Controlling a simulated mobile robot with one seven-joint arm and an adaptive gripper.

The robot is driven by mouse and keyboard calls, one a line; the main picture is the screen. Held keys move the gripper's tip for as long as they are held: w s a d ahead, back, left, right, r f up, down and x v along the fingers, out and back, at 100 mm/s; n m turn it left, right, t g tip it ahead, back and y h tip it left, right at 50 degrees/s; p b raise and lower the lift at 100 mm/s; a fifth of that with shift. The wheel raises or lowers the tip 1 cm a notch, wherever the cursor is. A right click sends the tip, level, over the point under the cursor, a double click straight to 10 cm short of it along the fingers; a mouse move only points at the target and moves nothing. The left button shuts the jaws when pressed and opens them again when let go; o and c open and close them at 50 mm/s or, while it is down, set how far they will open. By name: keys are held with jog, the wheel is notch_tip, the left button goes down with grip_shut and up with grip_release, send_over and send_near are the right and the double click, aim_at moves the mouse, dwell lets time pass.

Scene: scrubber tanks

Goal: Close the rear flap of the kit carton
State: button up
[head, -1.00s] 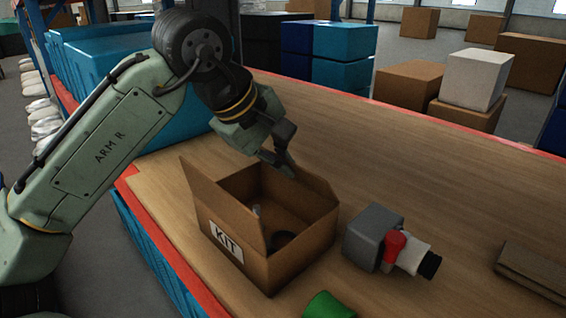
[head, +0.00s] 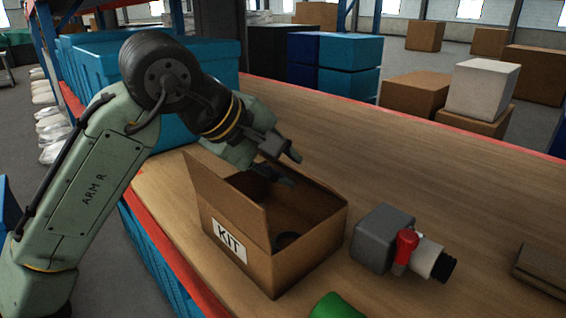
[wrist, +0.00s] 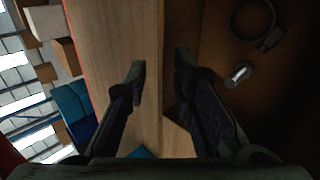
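The brown kit carton (head: 312,252) stands open on the wooden bench, with a white KIT label (head: 228,241) on its side. A flap (head: 225,199) stands raised along its left side in the head view. The rear flap cannot be told apart clearly; my arm hides part of the far side. My gripper (head: 291,169) is open and empty above the carton's far edge. In the wrist view my fingers (wrist: 160,64) are spread on either side of the line of a carton edge. A dark ring (wrist: 254,24) and a small metal fitting (wrist: 238,74) lie inside the carton.
A grey box with a red-handled valve (head: 384,238) sits right of the carton. A green object (head: 338,306) is at the front, and a flat brown piece (head: 545,268) at far right. Blue bins (head: 195,85) stand behind my arm. The bench behind and right is clear.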

jog(key=v, duration=1.2)
jog(key=shift+c, duration=0.3)
